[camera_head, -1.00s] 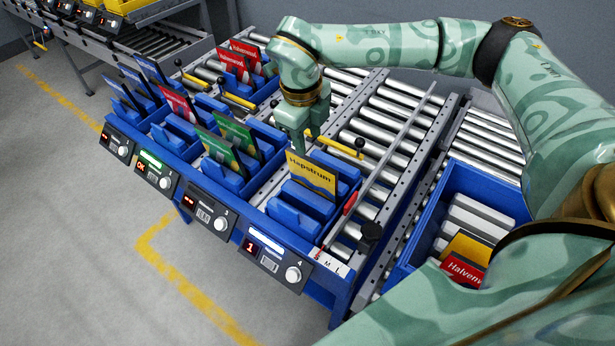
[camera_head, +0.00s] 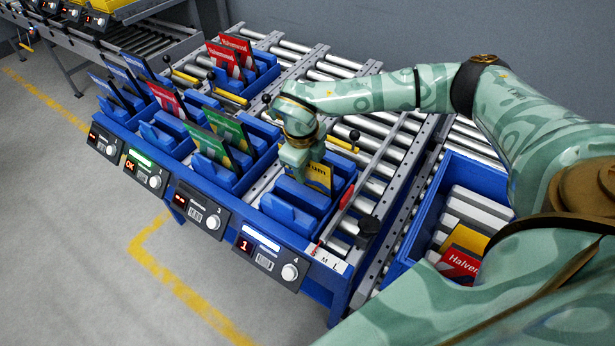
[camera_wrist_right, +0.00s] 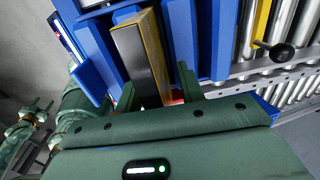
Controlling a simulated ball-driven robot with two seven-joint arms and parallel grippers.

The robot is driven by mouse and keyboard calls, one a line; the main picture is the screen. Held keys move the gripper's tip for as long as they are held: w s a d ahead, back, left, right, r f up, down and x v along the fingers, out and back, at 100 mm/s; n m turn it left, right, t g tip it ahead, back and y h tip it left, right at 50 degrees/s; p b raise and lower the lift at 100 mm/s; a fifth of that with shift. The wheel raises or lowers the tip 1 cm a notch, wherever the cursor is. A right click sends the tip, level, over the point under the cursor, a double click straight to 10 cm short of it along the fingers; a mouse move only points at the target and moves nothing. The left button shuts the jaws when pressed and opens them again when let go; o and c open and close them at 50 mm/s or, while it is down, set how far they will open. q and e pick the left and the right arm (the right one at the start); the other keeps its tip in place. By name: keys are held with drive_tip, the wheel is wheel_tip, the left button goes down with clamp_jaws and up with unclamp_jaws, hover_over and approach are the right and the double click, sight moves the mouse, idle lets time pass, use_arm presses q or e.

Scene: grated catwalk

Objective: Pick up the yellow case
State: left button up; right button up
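The yellow case (camera_head: 318,177) stands in the front blue divided tray (camera_head: 289,220), above the display marked 4. My right gripper (camera_head: 296,172) is over the case and hides its left part in the head view. In the right wrist view, the case (camera_wrist_right: 152,50) shows a dark edge and a yellow side. The open fingers of my right gripper (camera_wrist_right: 157,92) are on either side of its near end, with a gap visible. Green parts of mine show at the left edge of the wrist view; I cannot tell the left gripper's state from them.
Blue trays beside it hold green cases (camera_head: 229,133) and red cases (camera_head: 167,98). At right, a blue bin (camera_head: 478,176) holds white cases, a second yellow case (camera_head: 467,240) and a red one.

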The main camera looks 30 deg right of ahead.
drive_tip(key=shift+r, duration=0.1)
clamp_jaws()
